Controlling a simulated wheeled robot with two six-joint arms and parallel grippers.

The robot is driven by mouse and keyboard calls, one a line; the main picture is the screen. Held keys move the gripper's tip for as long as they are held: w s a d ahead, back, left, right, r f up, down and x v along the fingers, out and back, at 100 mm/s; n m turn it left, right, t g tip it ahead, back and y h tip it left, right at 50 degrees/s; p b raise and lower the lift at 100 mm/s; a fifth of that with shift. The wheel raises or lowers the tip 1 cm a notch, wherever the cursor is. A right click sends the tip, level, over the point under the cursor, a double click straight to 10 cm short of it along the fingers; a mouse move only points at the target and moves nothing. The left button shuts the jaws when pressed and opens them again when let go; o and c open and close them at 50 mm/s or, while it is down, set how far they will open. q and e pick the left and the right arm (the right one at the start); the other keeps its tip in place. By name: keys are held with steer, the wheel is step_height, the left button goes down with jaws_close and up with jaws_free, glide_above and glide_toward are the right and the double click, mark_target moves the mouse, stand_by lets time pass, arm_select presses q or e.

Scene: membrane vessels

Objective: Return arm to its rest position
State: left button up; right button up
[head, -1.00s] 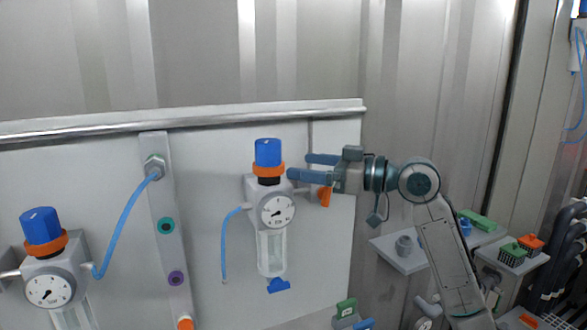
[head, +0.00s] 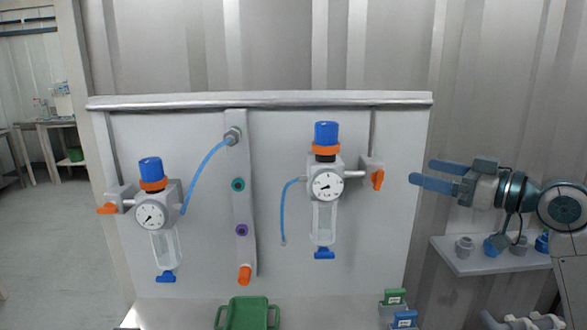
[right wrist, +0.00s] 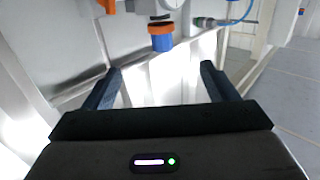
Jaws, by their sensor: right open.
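My right gripper (head: 432,174) is open and empty at the right of the head view, with its two blue fingers pointing left. It is apart from the panel, to the right of the right-hand regulator (head: 324,190) and its orange valve handle (head: 377,180). In the right wrist view, the two dark fingers (right wrist: 158,85) stand wide apart with nothing between them. Beyond them shows a blue regulator knob (right wrist: 162,38). My left gripper is not in view.
A second regulator (head: 153,215) hangs at the panel's left. A manifold strip (head: 241,200) with coloured ports stands between them. A shelf (head: 480,262) with small fittings lies below my right gripper. A green tray (head: 247,312) and labelled blocks (head: 396,298) sit at the bottom.

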steer(key=s+a+f+m+g+h, duration=0.1)
steer(key=s+a+f+m+h, duration=0.15)
steer(key=f, duration=1.05)
steer(key=s+a+f+m+g+h, duration=0.1)
steer(key=f+h, duration=0.2)
steer(key=f, duration=1.1)
steer(key=s+d+f+m+g+h, duration=0.2)
steer(key=s+f+g+h, duration=0.15)
steer(key=s+f, duration=1)
steer(key=s+d+f+m+g+h, duration=0.25)
steer(key=s+f+h, duration=0.25)
steer(key=s+f, duration=0.8)
step_height(320, 180, down, 24)
steer(key=s+d+g, duration=0.2)
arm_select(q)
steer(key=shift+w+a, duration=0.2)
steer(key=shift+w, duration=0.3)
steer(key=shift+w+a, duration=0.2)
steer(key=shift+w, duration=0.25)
arm_select(e)
steer(key=s+f, duration=0.6)
steer(key=f, duration=0.3)
steer(key=s+d+f+g, duration=0.1)
steer(key=s+f, duration=0.6)
steer(key=f, duration=0.2)
steer(key=shift+s+d+f+m, duration=0.2)
steer(key=shift+d+f+m, duration=0.05)
steer(key=shift+f+m, duration=0.15)
